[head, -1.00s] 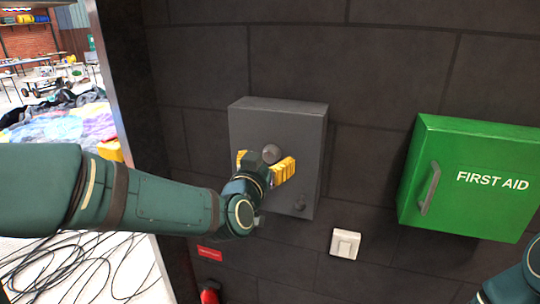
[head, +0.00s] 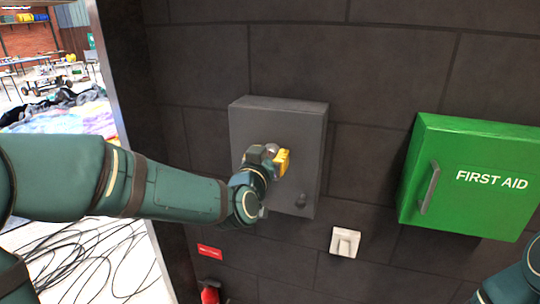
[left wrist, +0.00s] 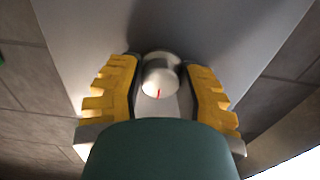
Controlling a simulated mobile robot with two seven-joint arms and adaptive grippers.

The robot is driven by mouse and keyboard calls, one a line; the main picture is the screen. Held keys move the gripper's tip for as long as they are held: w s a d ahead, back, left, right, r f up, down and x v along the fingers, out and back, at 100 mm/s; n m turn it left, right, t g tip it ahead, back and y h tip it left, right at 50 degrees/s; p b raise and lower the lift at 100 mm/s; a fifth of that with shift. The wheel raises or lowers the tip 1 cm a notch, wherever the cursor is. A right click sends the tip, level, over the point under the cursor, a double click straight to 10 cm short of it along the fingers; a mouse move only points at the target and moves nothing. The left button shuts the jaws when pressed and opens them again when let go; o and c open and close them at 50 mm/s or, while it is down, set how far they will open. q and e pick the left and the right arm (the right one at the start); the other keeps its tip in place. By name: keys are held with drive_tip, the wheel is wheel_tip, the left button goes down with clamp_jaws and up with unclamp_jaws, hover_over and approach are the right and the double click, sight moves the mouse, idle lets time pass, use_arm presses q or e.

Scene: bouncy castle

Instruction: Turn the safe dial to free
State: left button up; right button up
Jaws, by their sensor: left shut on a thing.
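The grey safe (head: 303,130) is mounted on the dark block wall in the head view. Its round metal dial (head: 272,149) is mostly hidden behind my left gripper (head: 277,160). In the left wrist view the dial (left wrist: 160,75) is a silver knob with a red mark, between the two yellow fingers of my left gripper (left wrist: 160,90). The gripper is shut on the dial. My right gripper is not in view; only part of my right arm shows at the lower right edge.
A green first aid box (head: 475,180) with a grey handle is on the wall to the right. A white switch (head: 344,242) is below the safe. A small red sign (head: 210,250) is at the lower left. An opening with cables on the floor lies at far left.

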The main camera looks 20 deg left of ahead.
use_arm(q)
drive_tip(key=shift+m, duration=0.4)
drive_tip(key=m, duration=0.3)
drive_tip(key=shift+m, duration=0.3)
drive_tip(key=m+p, duration=0.1)
drive_tip(key=m, duration=0.3)
drive_tip(key=shift+r+m, duration=0.1)
drive_tip(key=shift+m, duration=0.2)
drive_tip(key=m+p, duration=0.1)
drive_tip(key=m, duration=0.3)
drive_tip(key=m+p, duration=0.1)
drive_tip(key=m, duration=0.3)
drive_tip(key=shift+m, duration=0.3)
drive_tip(key=shift+a+r+m, duration=0.1)
drive_tip(key=shift+m, duration=0.2)
drive_tip(key=o, duration=1.3)
drive_tip(key=shift+w, duration=0.1)
